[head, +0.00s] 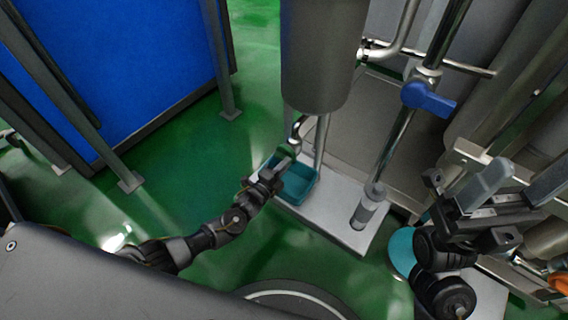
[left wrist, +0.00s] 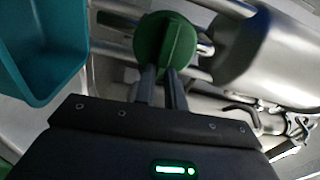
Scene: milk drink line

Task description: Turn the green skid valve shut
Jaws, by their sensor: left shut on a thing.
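The green valve (left wrist: 160,35) shows in the left wrist view as a round knob with a raised grip bar. In the head view the green valve (head: 289,149) sits on the pipe below a grey tank, partly hidden by my gripper. My left gripper (left wrist: 167,78) is shut on the grip bar of the valve, with a finger on each side of it. In the head view my left gripper (head: 282,163) reaches the valve from the lower left. My right gripper (head: 518,190) is at the right, with its fingers apart and nothing seen between them.
A teal bin (head: 303,192) stands on the skid's light base just below the valve. The grey tank (head: 316,60) hangs above. A blue valve handle (head: 428,98) is on a pipe to the right.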

